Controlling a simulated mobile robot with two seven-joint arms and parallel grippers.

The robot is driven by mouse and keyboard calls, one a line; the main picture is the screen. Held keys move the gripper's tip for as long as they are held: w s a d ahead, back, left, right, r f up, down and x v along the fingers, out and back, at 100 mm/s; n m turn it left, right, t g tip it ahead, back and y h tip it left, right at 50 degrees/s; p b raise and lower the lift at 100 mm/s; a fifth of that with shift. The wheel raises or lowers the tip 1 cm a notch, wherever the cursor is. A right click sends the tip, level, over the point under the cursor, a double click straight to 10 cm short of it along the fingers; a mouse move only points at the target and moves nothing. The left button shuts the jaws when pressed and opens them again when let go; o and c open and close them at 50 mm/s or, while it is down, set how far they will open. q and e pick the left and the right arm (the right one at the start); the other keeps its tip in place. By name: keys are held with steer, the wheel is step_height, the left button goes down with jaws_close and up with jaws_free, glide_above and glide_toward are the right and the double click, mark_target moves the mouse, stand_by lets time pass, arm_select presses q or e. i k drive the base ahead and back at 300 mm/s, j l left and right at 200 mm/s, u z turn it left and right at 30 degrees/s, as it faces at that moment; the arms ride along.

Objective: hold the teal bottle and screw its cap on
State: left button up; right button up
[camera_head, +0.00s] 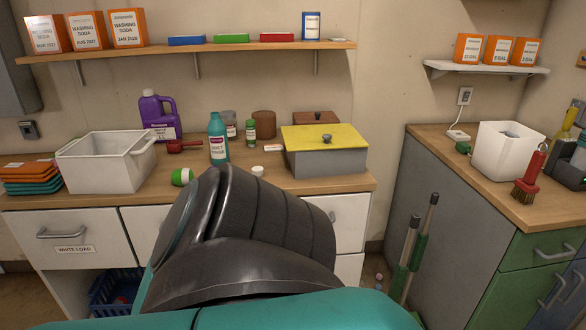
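The teal bottle (219,146) stands upright on the left wooden counter, with a pale label on its front. Its narrow neck points up; whether a cap sits on it is too small to tell. A small white round cap-like piece (258,171) lies on the counter in front and to the right of the bottle. Neither gripper shows in the head view. A large dark arm part of mine fills the lower middle and covers some of the counter's front edge and the drawers.
A grey box with a yellow lid (325,137) stands right of the bottle, a white tub (106,161) to the left. A purple jug (159,117), a red scoop-like item (183,146) and a green-and-white item (182,177) are nearby. Mop handles (413,245) stand between the counters.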

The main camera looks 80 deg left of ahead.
mark_target(217, 129)
steer(key=u, duration=3.2)
